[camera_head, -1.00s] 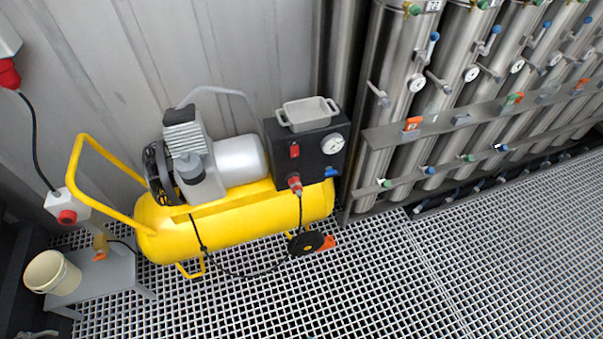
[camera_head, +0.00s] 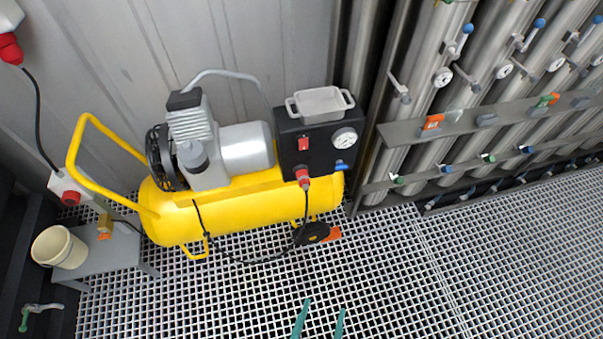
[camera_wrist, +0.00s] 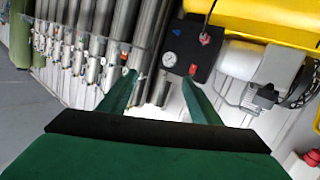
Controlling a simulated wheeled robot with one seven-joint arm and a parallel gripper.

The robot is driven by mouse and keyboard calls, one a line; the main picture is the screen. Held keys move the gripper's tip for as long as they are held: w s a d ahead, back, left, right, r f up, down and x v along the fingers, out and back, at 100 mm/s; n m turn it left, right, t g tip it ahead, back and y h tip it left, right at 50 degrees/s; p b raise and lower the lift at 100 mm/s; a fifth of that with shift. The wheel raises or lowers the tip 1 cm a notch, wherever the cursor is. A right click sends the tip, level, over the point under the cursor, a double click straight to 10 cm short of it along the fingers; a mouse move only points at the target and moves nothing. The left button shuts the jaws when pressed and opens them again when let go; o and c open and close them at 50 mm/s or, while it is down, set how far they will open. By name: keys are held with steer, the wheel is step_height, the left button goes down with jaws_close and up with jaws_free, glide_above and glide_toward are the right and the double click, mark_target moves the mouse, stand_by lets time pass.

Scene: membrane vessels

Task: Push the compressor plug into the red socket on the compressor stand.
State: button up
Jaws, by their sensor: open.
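A low grey stand (camera_head: 75,271) is at the left in the head view. A white box (camera_head: 62,181) above it carries a round red socket (camera_head: 70,198). A small orange plug-like piece (camera_head: 105,228) sits below the box, with a black cable running toward the yellow compressor (camera_head: 230,215); it looks like the compressor plug, but its shape is too small to tell. My gripper (camera_head: 321,305) is at the bottom of the head view, far right of the stand. It is open and empty, and also shows in the wrist view (camera_wrist: 159,77), where the stand is not seen.
A black control box (camera_head: 318,150) with a red fitting (camera_head: 304,180) and grey tray (camera_head: 319,104) is on the compressor. A cable and black-orange piece (camera_head: 315,233) lie on the grating. A cream bucket (camera_head: 60,247) is on the stand. Steel vessels (camera_head: 480,60) line the right.

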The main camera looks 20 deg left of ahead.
steer(key=w+a+f+n+t+y, duration=0.1)
steer(key=w+a+f+n+y, duration=0.15)
steer(key=w+f+n, duration=0.55)
steer(key=n+g+y, duration=0.2)
steer(key=n+y, duration=0.5)
steer(key=n, duration=0.7)
glide_toward(303, 181)
steer(key=shift+w+a+f, duration=0.1)
steer(key=shift+w+f, duration=0.75)
steer(key=shift+f, duration=0.25)
steer(key=shift+w+a+n, duration=0.2)
steer(key=shift+w+n, duration=0.1)
steer(key=shift+n, duration=0.1)
steer(key=x, duration=0.8)
steer(key=shift+w+a, duration=0.2)
steer(key=shift+w, duration=0.25)
steer(key=shift+a, duration=0.2)
steer(key=shift+s+a, duration=0.1)
steer(key=shift+s, duration=0.05)
